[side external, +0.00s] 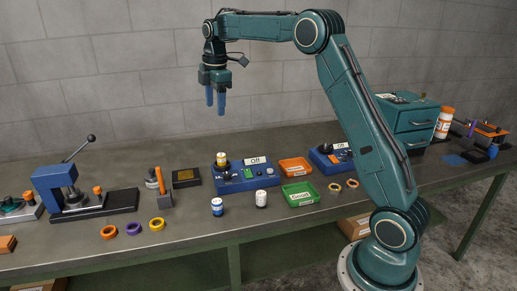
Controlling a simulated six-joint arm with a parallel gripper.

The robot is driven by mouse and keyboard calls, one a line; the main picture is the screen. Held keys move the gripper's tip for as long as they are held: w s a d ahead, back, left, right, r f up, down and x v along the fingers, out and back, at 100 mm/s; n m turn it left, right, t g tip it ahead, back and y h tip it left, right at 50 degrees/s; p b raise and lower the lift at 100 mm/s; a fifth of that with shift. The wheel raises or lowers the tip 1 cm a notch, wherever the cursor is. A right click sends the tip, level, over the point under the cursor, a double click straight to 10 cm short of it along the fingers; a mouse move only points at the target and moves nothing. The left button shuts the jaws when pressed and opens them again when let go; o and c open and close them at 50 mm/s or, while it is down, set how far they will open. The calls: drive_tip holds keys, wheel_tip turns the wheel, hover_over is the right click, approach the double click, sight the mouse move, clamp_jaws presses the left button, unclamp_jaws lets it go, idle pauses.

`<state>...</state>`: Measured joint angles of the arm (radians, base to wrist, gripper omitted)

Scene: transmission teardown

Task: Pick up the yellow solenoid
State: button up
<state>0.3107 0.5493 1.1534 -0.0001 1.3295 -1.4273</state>
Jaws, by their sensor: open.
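A small cylinder with yellow and white on it (221,160) stands upright on the left part of a blue device (250,180) labelled "Off"; it looks like the yellow solenoid, though it is small. A blue and white cylinder (217,207) and a white cylinder with a dark base (261,199) stand on the bench in front of that device. My gripper (215,106) points down with its blue fingers apart and empty. It hangs in the air, well above the blue device and the yellow-topped cylinder in the picture.
An orange tray (295,166) and a green tray labelled "Good" (300,194) lie right of the device. A blue press (70,190) stands left, with several coloured rings (133,229) before it. A teal drawer cabinet (411,120) is right. The bench front is mostly clear.

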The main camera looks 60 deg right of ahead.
sight(221, 154)
drive_tip(key=w+d+f+n+g, duration=0.1)
drive_tip(key=w+d+f+n, duration=0.2)
drive_tip(key=w+d+f, duration=0.2)
wheel_tip(221, 154, down, 5)
drive_tip(key=shift+d+r+n, duration=0.15)
drive_tip(key=shift+d+n, duration=0.15)
drive_tip(key=shift+d, duration=0.95)
drive_tip(key=shift+f, duration=4.3)
drive_tip(key=shift+f, duration=2.6)
